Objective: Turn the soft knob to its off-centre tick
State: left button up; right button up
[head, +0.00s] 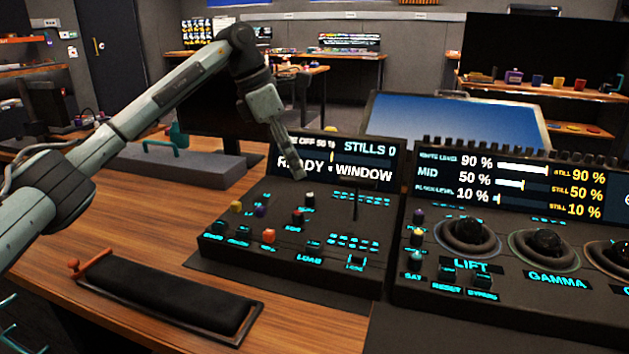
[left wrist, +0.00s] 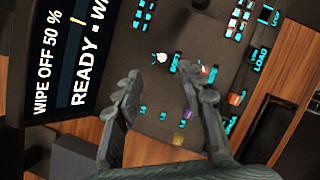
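The white-topped knob (head: 310,198) on the left panel is probably the soft knob; the label beside it is small in the head view. In the left wrist view the white knob (left wrist: 161,57) stands by a label that seems to read SOFT. Its tick is too small to make out. My left gripper (head: 297,172) points down above and behind this knob, in front of the screen. In the left wrist view its fingers (left wrist: 166,88) are spread with nothing between them, and the knob lies beyond their tips. My right gripper is not in view.
Neighbouring knobs are red-and-white (head: 297,217), orange (head: 268,236), purple (head: 260,211) and yellow (head: 236,207). A lever (head: 355,200) stands to the right. The panel's screen (head: 335,160) reads READY, WINDOW. A trackball panel (head: 520,290) is at right, a black wrist pad (head: 165,290) in front.

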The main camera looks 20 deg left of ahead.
aim_at(310, 194)
pick_arm(q)
jog(key=x, duration=0.7)
jog(key=shift+s+d+f, duration=0.1)
jog(key=shift+d, duration=0.05)
grip_shut()
